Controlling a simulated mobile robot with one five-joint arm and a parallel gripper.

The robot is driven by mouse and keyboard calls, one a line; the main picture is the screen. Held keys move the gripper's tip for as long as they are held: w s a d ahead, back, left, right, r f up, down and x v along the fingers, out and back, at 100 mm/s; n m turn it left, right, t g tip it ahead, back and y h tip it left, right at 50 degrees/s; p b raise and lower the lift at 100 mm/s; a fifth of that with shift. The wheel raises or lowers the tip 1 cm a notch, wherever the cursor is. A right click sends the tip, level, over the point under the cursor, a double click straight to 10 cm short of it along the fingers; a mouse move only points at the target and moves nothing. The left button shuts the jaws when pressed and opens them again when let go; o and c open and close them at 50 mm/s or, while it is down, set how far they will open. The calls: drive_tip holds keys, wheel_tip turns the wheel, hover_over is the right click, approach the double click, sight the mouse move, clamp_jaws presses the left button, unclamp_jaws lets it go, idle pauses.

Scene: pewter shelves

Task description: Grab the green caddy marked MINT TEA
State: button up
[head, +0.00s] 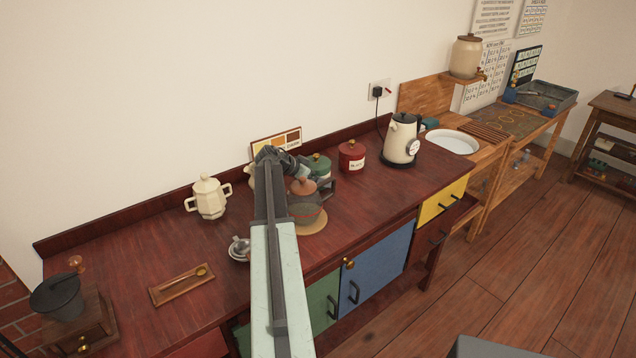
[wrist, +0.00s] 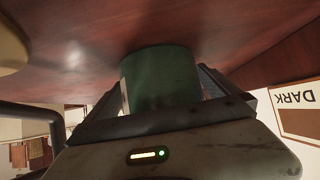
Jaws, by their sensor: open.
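The green caddy (head: 320,164) stands on the dark red counter toward the wall, partly hidden behind my gripper and the teapot in the head view. Its label cannot be read. In the wrist view the green caddy (wrist: 162,78) fills the middle, with a pale label edge at its left side. My gripper (head: 296,166) is over the counter, just left of the caddy in the head view. In the wrist view my gripper (wrist: 160,90) is open, with a finger on each side of the caddy. I cannot tell whether either finger touches it.
A brown-lidded teapot (head: 306,210) sits on a round mat in front of the caddy. A red caddy (head: 351,156) and a cream kettle (head: 401,140) stand to the right. A cream two-handled pot (head: 209,198) is at left. A sign (wrist: 297,107) reading DARK is close by.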

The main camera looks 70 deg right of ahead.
sight(317, 154)
drive_tip(key=shift+r, duration=0.1)
drive_tip(key=c, duration=1.8)
wheel_tip(317, 154, up, 10)
drive_tip(key=p, duration=1)
drive_tip(key=shift+r, duration=0.15)
drive_tip(key=shift+c, duration=0.2)
